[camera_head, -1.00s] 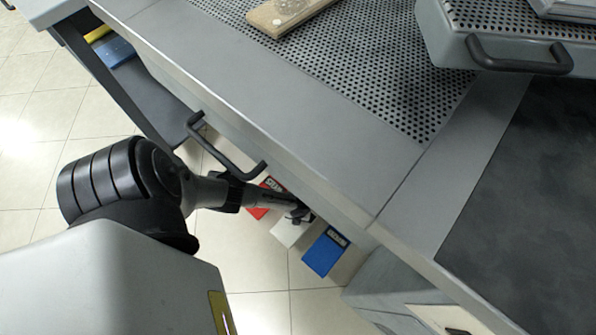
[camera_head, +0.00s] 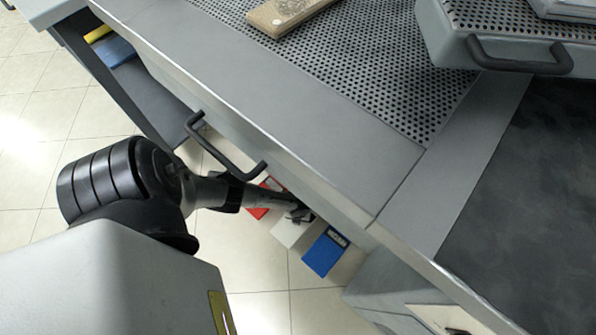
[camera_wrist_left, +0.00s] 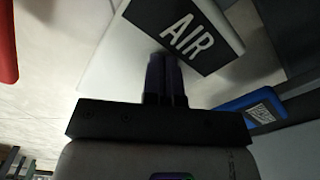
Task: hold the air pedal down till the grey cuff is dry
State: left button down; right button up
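The white air pedal (camera_head: 288,236) is on the floor under the table's front edge, between a red and a blue pedal. In the left wrist view the white pedal (camera_wrist_left: 112,65) carries a black plate marked AIR (camera_wrist_left: 188,33). My left gripper (camera_head: 302,213) reaches down over the white pedal. In the left wrist view my left gripper (camera_wrist_left: 167,62) has its two fingers together, with nothing between them, and their tips overlap the pedal near the plate. I cannot tell how far the pedal is pressed. No grey cuff can be made out. My right gripper is not in view.
The red pedal (camera_head: 258,212) and the blue pedal (camera_head: 325,254) flank the white one. The grey table (camera_head: 270,90), with a black handle (camera_head: 225,152), overhangs my left arm. A wooden board (camera_head: 272,22) lies on the perforated top.

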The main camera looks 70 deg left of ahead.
pick_arm(q)
jog(key=shift+r, duration=0.1)
notch_tip(320, 180, up, 6)
jog(key=p, duration=0.5)
jog(key=shift+p, duration=0.4)
notch_tip(320, 180, up, 3)
jog(key=shift+f+p, duration=0.1)
jog(key=shift+p, duration=1.15)
